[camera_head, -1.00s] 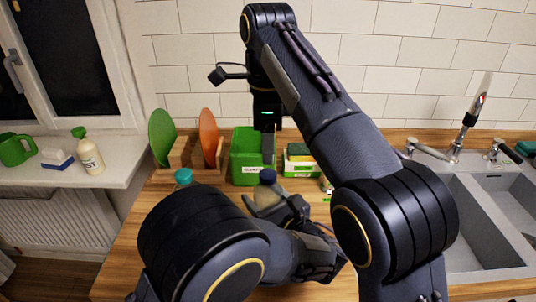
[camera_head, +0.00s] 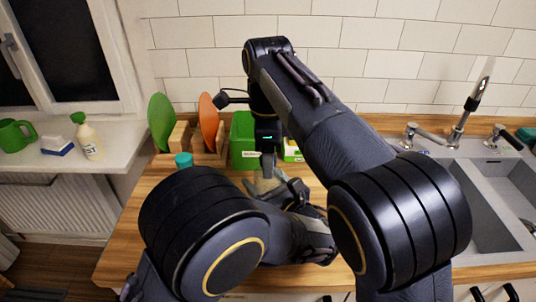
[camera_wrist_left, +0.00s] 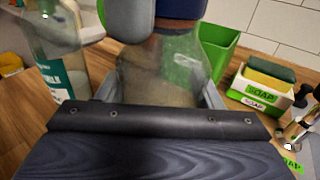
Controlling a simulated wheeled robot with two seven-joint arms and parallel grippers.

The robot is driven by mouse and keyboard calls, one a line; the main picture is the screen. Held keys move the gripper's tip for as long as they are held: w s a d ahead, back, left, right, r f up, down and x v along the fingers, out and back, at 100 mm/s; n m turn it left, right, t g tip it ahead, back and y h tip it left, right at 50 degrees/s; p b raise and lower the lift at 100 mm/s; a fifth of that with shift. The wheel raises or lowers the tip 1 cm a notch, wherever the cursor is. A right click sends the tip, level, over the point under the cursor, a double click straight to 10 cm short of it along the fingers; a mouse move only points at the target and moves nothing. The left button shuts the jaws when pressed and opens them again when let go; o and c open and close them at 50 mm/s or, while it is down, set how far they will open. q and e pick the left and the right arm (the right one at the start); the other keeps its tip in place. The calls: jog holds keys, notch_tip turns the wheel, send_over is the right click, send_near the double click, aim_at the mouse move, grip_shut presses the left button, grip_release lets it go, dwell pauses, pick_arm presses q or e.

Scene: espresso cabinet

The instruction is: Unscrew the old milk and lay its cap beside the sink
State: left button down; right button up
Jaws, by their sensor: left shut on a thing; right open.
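A clear bottle with cloudy beige contents (camera_wrist_left: 160,75) stands in my left gripper (camera_head: 285,190), which is shut around its body. Its dark blue cap (camera_wrist_left: 180,8) shows at the top edge of the left wrist view; in the head view my right gripper hides it. My right gripper (camera_head: 268,168) is open, pointing down at the cap from above, with a grey finger (camera_wrist_left: 130,20) beside it. I cannot tell whether it touches the cap. A second bottle, with a teal cap (camera_head: 184,160) and teal-white label (camera_wrist_left: 65,75), stands to the left. The sink (camera_head: 480,210) is at the right.
A green bin (camera_head: 243,143) and a soap box with a sponge (camera_wrist_left: 260,88) stand behind the bottle. Green and orange boards (camera_head: 208,122) stand in a rack. The tap (camera_head: 468,112) rises behind the sink. My right arm covers much of the counter left of the sink.

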jog(key=shift+c, duration=0.3)
jog(key=c, duration=0.9)
jog(key=n, duration=0.3)
jog(key=shift+r+n, duration=0.1)
jog(key=shift+n, duration=0.3)
jog(key=n, duration=1.4)
jog(key=shift+n, duration=0.4)
